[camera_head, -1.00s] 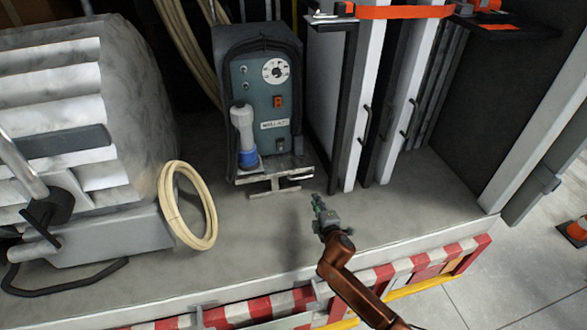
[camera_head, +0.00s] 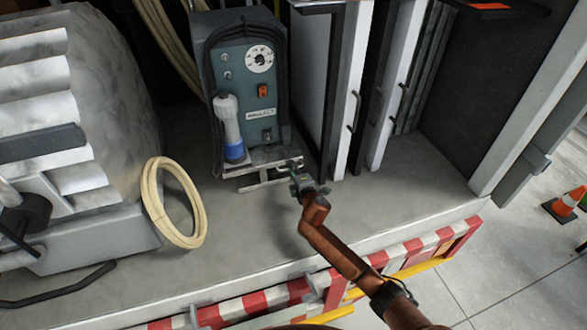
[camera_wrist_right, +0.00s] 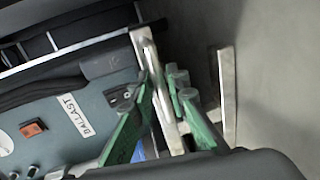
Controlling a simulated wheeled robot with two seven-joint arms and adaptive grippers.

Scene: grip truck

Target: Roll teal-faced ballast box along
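The teal-faced ballast box (camera_head: 246,88) stands upright on the grey truck deck, dark-cased, with a dial, an orange switch and a BALLAST label. A pale metal bar handle (camera_head: 262,168) sticks out low at its front. My right gripper (camera_head: 297,180) is at the right end of this handle. In the right wrist view the green fingers of my right gripper (camera_wrist_right: 165,95) stand apart, one each side of the pale bar (camera_wrist_right: 158,85); firm contact cannot be made out. The teal face (camera_wrist_right: 45,115) shows there at left. My left gripper is out of view.
A coiled cream hose (camera_head: 150,205) lies left of the box. The deck (camera_head: 260,235) in front is bare, up to a red-and-white striped edge (camera_head: 400,255). A traffic cone (camera_head: 568,202) stands on the floor beyond.

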